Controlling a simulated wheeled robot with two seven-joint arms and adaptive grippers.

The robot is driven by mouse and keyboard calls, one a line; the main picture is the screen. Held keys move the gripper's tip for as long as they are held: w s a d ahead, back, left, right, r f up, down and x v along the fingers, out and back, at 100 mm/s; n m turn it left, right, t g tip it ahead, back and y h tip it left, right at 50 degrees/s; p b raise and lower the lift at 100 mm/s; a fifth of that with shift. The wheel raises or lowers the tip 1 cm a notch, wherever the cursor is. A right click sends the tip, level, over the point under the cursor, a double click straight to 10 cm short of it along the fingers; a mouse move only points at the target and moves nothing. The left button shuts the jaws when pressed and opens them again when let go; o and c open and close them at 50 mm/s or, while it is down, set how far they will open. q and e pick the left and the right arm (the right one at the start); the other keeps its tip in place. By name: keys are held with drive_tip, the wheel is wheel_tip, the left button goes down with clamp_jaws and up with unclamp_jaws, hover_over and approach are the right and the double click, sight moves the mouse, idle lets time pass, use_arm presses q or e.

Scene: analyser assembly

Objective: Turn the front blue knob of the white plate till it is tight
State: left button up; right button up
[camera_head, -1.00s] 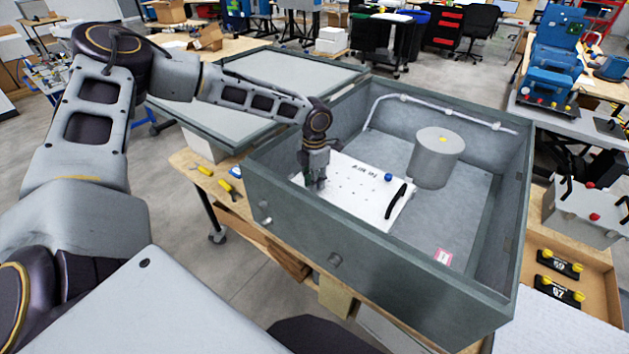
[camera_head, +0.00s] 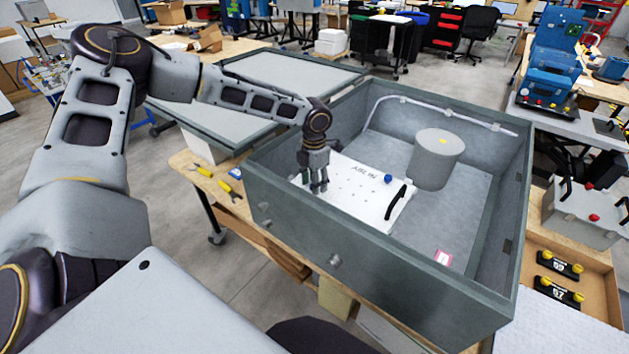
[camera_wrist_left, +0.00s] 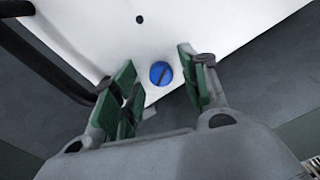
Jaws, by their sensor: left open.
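The white plate (camera_head: 352,195) lies inside the grey open box, with a black handle (camera_head: 397,202) on its right side. The front blue knob (camera_wrist_left: 161,73) shows in the left wrist view, round with a dark slot, near the plate's edge. My left gripper (camera_head: 319,186) is over the plate's near left part; in the wrist view its green-padded fingers (camera_wrist_left: 160,92) are apart on either side of the knob, without visible contact. In the head view the gripper hides the front knob. Another blue knob (camera_head: 388,179) sits at the plate's far edge. My right gripper is not in view.
The box's grey walls (camera_head: 340,262) surround the plate closely at the front and left. A grey cylinder (camera_head: 436,158) and a white pipe (camera_head: 455,113) are inside, behind the plate. Yellow-handled tools (camera_head: 226,187) lie on the wooden bench at left.

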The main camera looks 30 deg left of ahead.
use_arm(q)
wheel_tip(320, 180, up, 12)
idle(0.8)
